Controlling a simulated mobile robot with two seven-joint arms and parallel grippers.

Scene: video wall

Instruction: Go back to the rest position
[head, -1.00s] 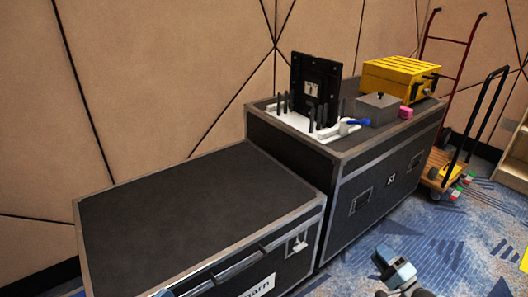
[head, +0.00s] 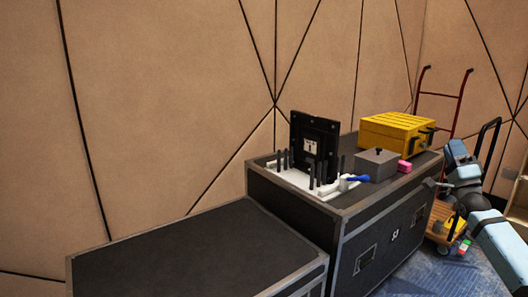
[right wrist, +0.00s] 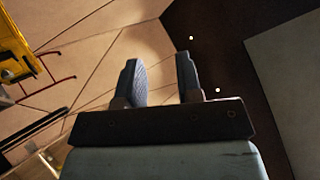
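My right arm (head: 498,240) rises from the lower right of the head view, bent, with its upper end beside the right end of the tall black case. In the right wrist view my right gripper (right wrist: 158,75) has its two grey fingers apart with nothing between them. It is clear of every surface and points up past the wall. My left gripper is out of view.
The tall case (head: 375,245) carries a black panel mount (head: 314,147), a grey box (head: 377,164), a pink block (head: 404,166) and a yellow box (head: 396,132). A lower case (head: 190,255) has a bare top. A red hand truck (head: 456,108) stands behind.

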